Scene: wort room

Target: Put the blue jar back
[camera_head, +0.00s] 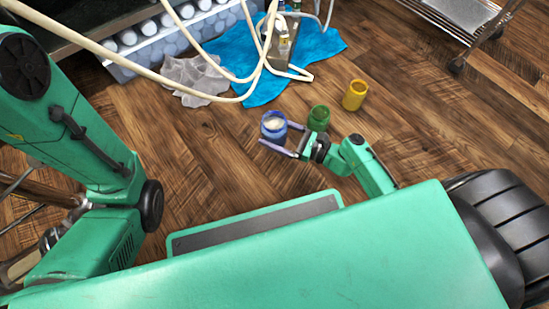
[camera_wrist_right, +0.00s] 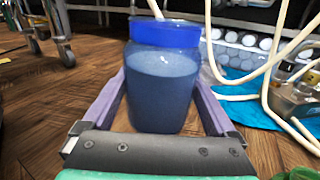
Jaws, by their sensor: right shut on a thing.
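The blue jar (camera_head: 273,126) has a blue rim and a pale filling. It is upright between the purple fingers of my right gripper (camera_head: 281,139), which is shut on it. In the right wrist view the jar (camera_wrist_right: 162,80) fills the space between the two fingers, one on each side.
A green jar (camera_head: 319,118) stands just right of my right gripper, and a yellow jar (camera_head: 355,95) farther right. A blue cloth (camera_head: 262,68), a grey crumpled cloth (camera_head: 195,77) and cream hoses (camera_head: 190,93) lie behind. A metal cart (camera_head: 466,20) is at the top right.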

